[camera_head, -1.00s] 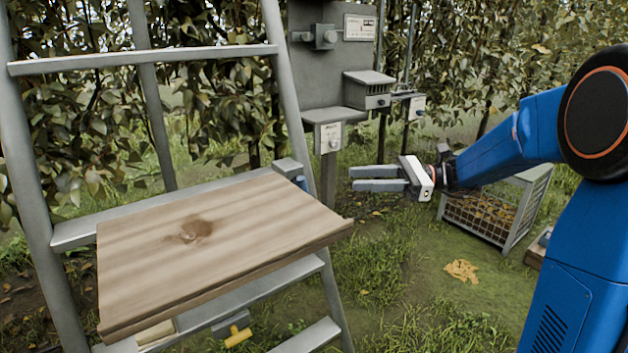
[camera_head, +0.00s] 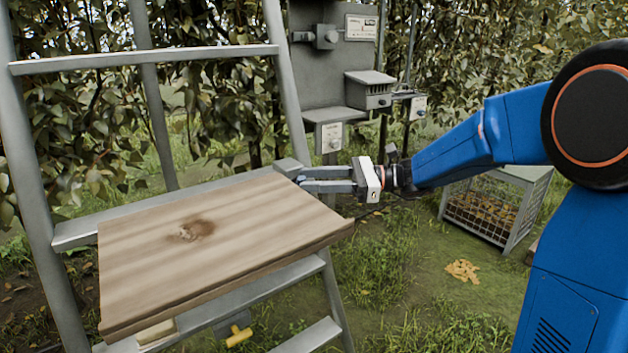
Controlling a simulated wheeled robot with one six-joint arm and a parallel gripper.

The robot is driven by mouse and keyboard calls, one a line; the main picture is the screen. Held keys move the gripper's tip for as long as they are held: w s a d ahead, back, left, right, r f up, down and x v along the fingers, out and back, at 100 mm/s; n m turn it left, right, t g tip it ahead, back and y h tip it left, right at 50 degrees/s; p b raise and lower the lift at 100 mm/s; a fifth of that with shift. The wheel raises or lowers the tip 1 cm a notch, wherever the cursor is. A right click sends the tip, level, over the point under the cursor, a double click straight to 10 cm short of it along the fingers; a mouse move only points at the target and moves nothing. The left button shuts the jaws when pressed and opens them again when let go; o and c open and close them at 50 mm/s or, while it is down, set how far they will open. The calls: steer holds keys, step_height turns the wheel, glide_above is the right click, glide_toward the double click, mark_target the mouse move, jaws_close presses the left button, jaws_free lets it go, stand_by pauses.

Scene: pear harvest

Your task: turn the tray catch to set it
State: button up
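The wooden tray (camera_head: 205,250) lies across the ladder, with a dark round stain on its top. A yellow T-shaped handle (camera_head: 238,337) hangs below the tray's front edge; I cannot tell for sure whether it is the catch. A grey block (camera_head: 288,166) sits at the tray's back right corner. My gripper (camera_head: 302,180) is at that corner, pointing left, its two fingers apart with a narrow gap. The small blue part beside the block is now hidden by the fingertips. I cannot tell whether they touch it.
The grey ladder (camera_head: 20,140) frames the tray. Grey boxes on a post (camera_head: 333,80) stand behind my gripper. A wire crate (camera_head: 490,215) stands on the grass at right, with a small yellowish heap (camera_head: 462,270) in front. Grass between ladder and crate is open.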

steer(key=shift+c, duration=0.6)
jaws_close()
steer(key=n+h, duration=0.1)
steer(key=h, duration=0.1)
steer(key=a+n+t+h, duration=0.1)
steer(key=h, duration=0.1)
steer(key=s+n+h, duration=0.1)
steer(key=h, duration=0.1)
steer(key=shift+a+r, duration=0.3)
steer(key=shift+r, duration=0.1)
steer(key=shift+s+a+f+n+t+h, duration=0.2)
steer(key=shift+n+t+h, duration=0.3)
steer(key=shift+h, duration=0.5)
steer(key=shift+s+a+f+n+t+h, duration=0.15)
steer(key=shift+a+n+t+h, duration=0.15)
steer(key=shift+t+h, duration=0.55)
steer(key=shift+s+a+f+n+t+h, duration=0.15)
steer(key=shift+n+t+h, duration=0.3)
steer(key=shift+h, duration=0.7)
